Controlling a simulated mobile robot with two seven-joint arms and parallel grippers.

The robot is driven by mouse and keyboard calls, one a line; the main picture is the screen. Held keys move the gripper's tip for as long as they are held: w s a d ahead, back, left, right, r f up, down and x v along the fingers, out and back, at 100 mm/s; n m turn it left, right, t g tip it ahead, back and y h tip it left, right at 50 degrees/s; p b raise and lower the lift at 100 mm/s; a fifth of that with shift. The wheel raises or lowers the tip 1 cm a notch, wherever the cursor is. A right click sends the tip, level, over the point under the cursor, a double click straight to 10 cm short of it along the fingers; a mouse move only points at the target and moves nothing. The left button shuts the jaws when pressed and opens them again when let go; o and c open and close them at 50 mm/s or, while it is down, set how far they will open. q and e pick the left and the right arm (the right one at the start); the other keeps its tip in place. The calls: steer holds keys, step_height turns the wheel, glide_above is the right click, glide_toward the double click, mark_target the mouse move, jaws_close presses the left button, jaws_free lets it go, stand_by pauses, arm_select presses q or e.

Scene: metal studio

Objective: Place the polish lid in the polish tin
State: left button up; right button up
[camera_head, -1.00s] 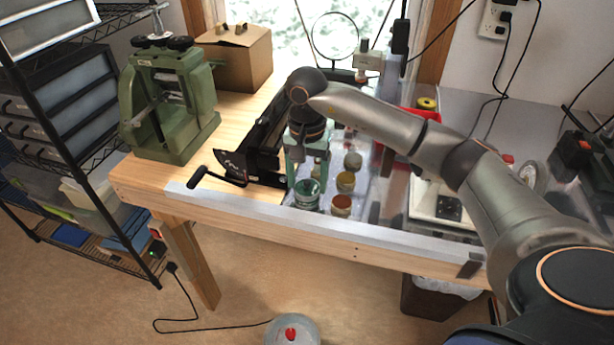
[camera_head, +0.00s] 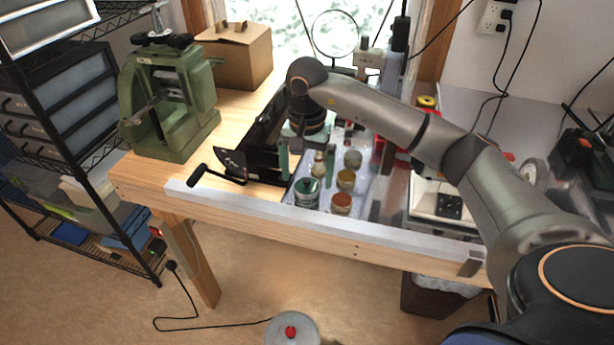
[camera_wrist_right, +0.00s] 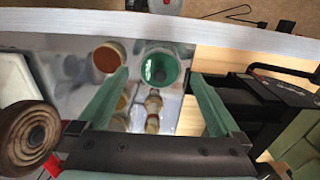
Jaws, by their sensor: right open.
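The polish tin (camera_head: 307,189) is a round green tin standing near the front edge of the bench. In the right wrist view the tin (camera_wrist_right: 170,83) shows a green ring with a dark grey middle. I cannot tell whether that middle is the lid or the tin's inside, and I make out no separate lid. My right gripper (camera_head: 307,160) is open and empty, behind and above the tin. Its two green fingers point towards the tin in the wrist view (camera_wrist_right: 158,90), apart from it. My left gripper is not in view.
Several small jars stand beside the tin, among them a red-topped jar (camera_head: 341,203) and an amber one (camera_head: 346,179). A black machine with a crank (camera_head: 262,165) is close on the left. A green press (camera_head: 170,110) stands farther left.

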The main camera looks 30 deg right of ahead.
mark_target(307, 180)
step_height(307, 180, up, 11)
steer(key=s+a+f+g+y, duration=0.1)
steer(key=a+f+y, duration=0.15)
steer(key=a, duration=0.35)
steer(key=s+a+f+y, duration=0.1)
steer(key=a+f+y, duration=0.1)
steer(key=a+f, duration=0.25)
steer(key=s+a+r+m+t+y, duration=0.1)
steer(key=s+a+m+t+y, duration=0.1)
steer(key=a+m+y, duration=0.65)
steer(key=s+a+r+m+t+y, duration=0.1)
steer(key=s+a+m+t+y, duration=0.15)
steer(key=a+m+y, duration=0.6)
steer(key=w+d+f+m+t+h, duration=0.2)
steer(key=d+f+m+t+h, duration=0.35)
steer(key=m, duration=0.85)
steer(key=w+d+f+m+t+h, duration=0.15)
steer(key=f+m+t+h, duration=0.6)
steer(key=m, duration=0.75)
steer(key=s+d+f+m+g+h, duration=0.3)
steer(key=s+d+f+m, duration=0.1)
steer(key=s+f+m, duration=0.3)
steer(key=s+d+f+m+g+h, duration=0.3)
steer(key=s+f+m, duration=0.4)
steer(key=f, duration=0.5)
steer(key=s+g, duration=0.1)
steer(key=s, duration=0.1)
steer(key=shift+s+d+f, duration=0.25)
steer(key=shift+s+d, duration=0.1)
steer(key=shift+s, duration=0.05)
